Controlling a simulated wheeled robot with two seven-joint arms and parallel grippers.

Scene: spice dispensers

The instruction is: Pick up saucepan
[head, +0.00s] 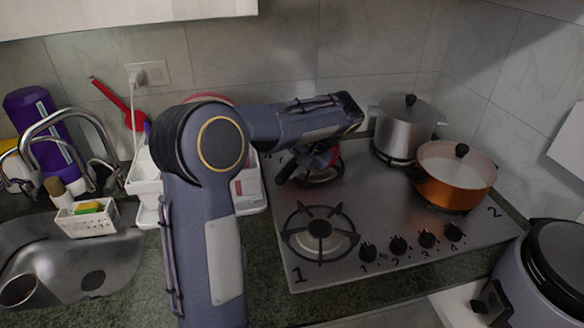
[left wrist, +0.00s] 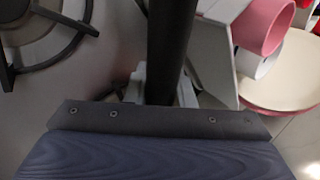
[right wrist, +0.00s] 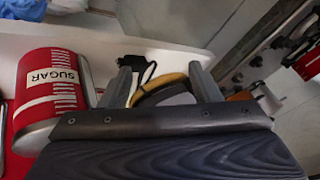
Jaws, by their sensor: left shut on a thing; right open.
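My left gripper (left wrist: 162,88) is shut on a dark, straight handle (left wrist: 166,40) that runs up between its fingers in the left wrist view. The handle appears to be the saucepan's; the pan body is not in that view. In the head view my left arm bends over the back left of the stove, and its gripper is partly hidden near a small red and black patch (head: 324,160) that I cannot identify. My right gripper (right wrist: 165,82) is open. A yellow and black curved thing (right wrist: 160,88) shows between its fingers, at a distance I cannot tell.
A lidded silver pot (head: 408,125) and a copper pot (head: 455,178) stand on the stove (head: 400,215). The front left burner (head: 320,232) is bare. A rice cooker (head: 550,270) is at right, the sink (head: 95,265) at left. A red sugar tin (right wrist: 48,95) shows in the right wrist view.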

